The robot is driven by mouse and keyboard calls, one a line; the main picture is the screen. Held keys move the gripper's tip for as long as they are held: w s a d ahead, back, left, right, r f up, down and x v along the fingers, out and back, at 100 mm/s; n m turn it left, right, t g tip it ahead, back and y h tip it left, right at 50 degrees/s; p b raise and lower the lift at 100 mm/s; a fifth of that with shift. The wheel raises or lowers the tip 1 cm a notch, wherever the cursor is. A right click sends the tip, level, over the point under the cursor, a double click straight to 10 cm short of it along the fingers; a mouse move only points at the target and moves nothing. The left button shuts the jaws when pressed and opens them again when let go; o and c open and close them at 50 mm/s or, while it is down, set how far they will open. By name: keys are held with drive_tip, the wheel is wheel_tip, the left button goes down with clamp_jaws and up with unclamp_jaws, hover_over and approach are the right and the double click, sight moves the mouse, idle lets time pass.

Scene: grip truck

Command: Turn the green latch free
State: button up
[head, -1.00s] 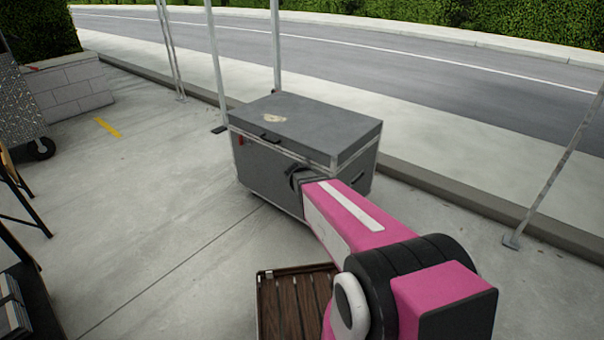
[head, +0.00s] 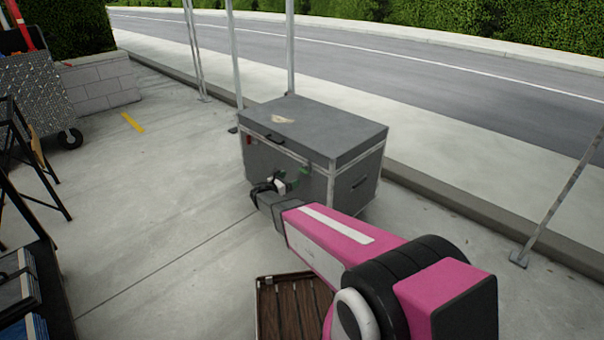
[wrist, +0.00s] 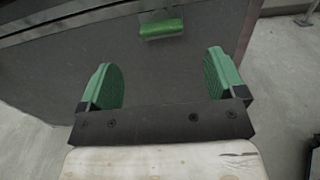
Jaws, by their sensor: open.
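The green latch (wrist: 162,27) is on the dark front face of the grey case, just below the lid edge, at the top of the wrist view. In the head view a small green patch (head: 305,170) on the case front appears to be this latch, close to my gripper. My gripper (wrist: 163,80) is open and empty, with its two green-padded fingers spread apart. The latch lies beyond the fingertips, roughly centred between them and not touched. The gripper also shows in the head view (head: 284,182), in front of the grey case (head: 350,172); its fingers are small there.
A red latch (head: 249,140) is at the left of the case front. A black handle (head: 275,139) sits on the front lid edge. A slatted wooden crate (head: 290,310) stands below my arm. Metal poles rise behind the case. Open pavement (head: 160,200) lies to the left.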

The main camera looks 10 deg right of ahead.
sight(302, 171)
drive_tip(key=x, duration=0.9)
drive_tip(key=c, duration=0.9)
